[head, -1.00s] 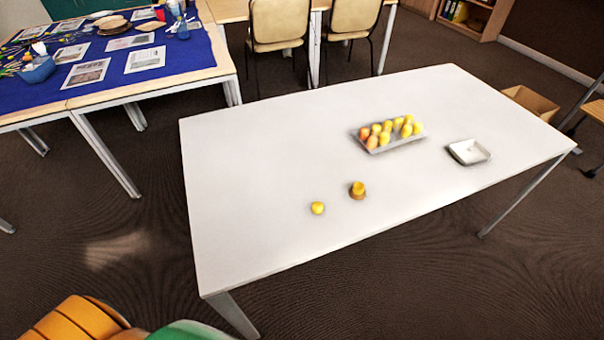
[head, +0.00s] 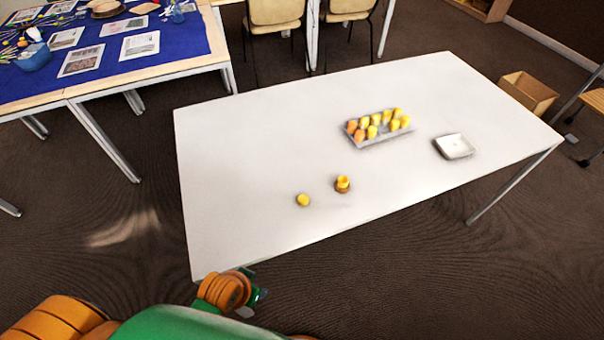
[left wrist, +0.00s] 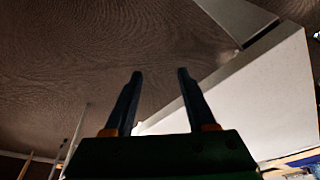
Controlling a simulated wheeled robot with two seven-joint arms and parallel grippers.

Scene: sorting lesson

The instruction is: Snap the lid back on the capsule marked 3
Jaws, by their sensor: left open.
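A small yellow lid (head: 303,200) lies alone on the white table near its front edge. Just right of it stands an open-looking yellow capsule (head: 343,184) in a brown ring-like holder. A grey tray (head: 372,143) farther back holds several yellow and orange capsules; no number is readable on any of them. My left gripper (left wrist: 157,75) is open and empty in the left wrist view, with dark fingers apart over the floor beside the table. In the head view my left arm is at the bottom left, off the table's front left corner. My right gripper is not in view.
A small white dish (head: 455,146) sits on the right of the white table (head: 240,150), whose left half is bare. A cardboard box (head: 530,92) stands on the floor beyond the right end. A blue-covered table (head: 100,70) and chairs (head: 275,25) stand behind.

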